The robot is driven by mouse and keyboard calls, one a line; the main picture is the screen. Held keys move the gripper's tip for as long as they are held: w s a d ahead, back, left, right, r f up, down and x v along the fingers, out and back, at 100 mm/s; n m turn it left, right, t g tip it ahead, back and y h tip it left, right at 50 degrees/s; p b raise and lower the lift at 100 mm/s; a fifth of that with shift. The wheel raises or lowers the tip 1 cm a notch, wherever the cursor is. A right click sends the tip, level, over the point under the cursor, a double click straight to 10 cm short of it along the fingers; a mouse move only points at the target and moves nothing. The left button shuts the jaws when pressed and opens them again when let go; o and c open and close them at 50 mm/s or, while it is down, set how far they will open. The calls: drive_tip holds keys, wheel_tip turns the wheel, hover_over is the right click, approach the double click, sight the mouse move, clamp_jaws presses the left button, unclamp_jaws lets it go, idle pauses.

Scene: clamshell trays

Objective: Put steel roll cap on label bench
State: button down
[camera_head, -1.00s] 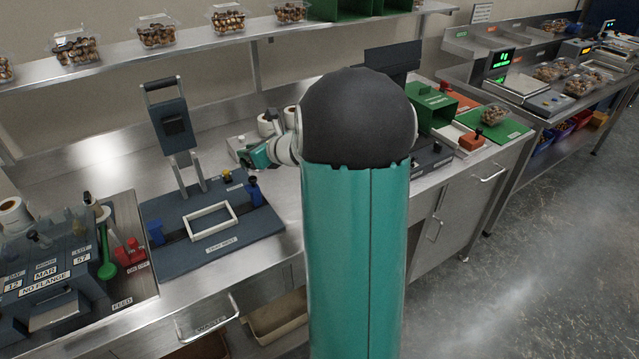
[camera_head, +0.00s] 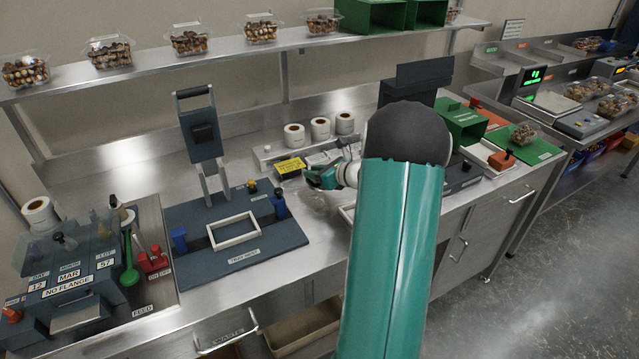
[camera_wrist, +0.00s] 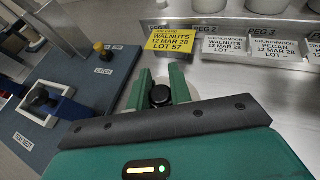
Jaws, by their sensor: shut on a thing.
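My gripper (camera_head: 316,179) is over the steel bench (camera_head: 150,182), right of the tray-nest press and in front of the label rolls. In the wrist view my gripper (camera_wrist: 161,82) is closed around a round black knob (camera_wrist: 160,96), which seems to be part of the steel roll cap.
The press (camera_head: 235,255) stands at left. White label rolls (camera_head: 320,128) stand behind my gripper. A yellow walnuts card (camera_head: 290,166) and white label cards (camera_wrist: 222,46) are close ahead. A labelling machine (camera_head: 75,270) is far left; green boxes are right.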

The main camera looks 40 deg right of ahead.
drive_tip(key=shift+s+d+f, duration=0.2)
drive_tip(key=shift+d+f, duration=0.25)
drive_tip(key=shift+f, duration=0.05)
drive_tip(key=shift+d+f, duration=0.2)
drive_tip(key=shift+f, duration=1.6)
drive_tip(key=shift+f, duration=0.1)
drive_tip(key=c, duration=1.3)
unclamp_jaws()
